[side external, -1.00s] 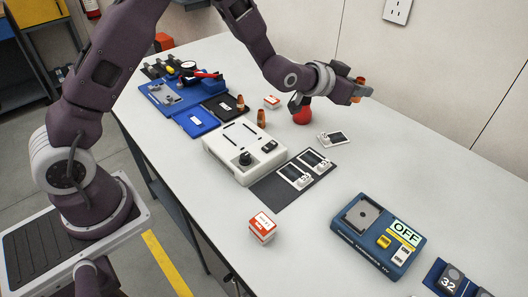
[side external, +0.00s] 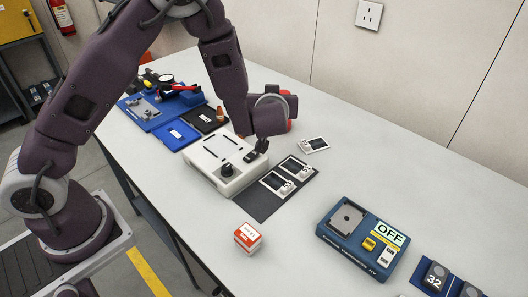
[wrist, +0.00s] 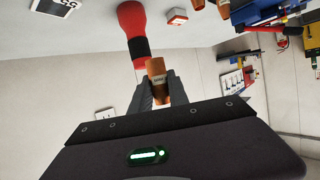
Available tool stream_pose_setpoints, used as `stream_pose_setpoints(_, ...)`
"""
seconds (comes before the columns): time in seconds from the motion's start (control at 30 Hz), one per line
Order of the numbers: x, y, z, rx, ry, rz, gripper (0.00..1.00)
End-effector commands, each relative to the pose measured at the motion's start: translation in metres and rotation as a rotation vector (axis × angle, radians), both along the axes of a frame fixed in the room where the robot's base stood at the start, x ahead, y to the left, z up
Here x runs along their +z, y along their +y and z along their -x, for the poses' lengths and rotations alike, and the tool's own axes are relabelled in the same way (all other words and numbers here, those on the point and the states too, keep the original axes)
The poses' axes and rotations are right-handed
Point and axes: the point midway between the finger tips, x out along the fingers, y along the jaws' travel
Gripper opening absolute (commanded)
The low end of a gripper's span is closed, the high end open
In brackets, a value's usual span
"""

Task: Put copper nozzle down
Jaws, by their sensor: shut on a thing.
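My gripper (wrist: 160,88) is shut on a copper nozzle (wrist: 156,70), whose end shows between the fingertips in the wrist view. In the side external view my gripper (side external: 261,147) hangs beside the right end of the white box (side external: 208,166); the held nozzle is hidden there. Another copper nozzle (side external: 219,114) stands behind the white box. Two copper-coloured pieces are partly visible at the top of the wrist view, the clearer one (wrist: 224,9) at right.
A red-and-black object (wrist: 132,32) is close to the held nozzle; my arm mostly hides it in the side external view. Two device cards lie on a dark mat (side external: 260,204). A red-and-white box (side external: 248,237) and a blue unit marked OFF (side external: 335,240) stand nearer, with clear table between.

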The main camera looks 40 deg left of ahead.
Motion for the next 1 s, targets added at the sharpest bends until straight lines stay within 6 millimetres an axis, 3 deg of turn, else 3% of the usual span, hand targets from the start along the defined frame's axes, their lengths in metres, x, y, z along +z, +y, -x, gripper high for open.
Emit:
stream_pose_setpoints(0.2,-0.033,0.0,0.023,0.126,0.001,0.002,0.0)
stream_pose_setpoints(0.6,-0.112,0.001,0.023,0.128,-0.003,0.005,0.0)
stream_pose_setpoints(1.0,-0.121,0.0,0.022,0.127,-0.005,0.008,0.0)
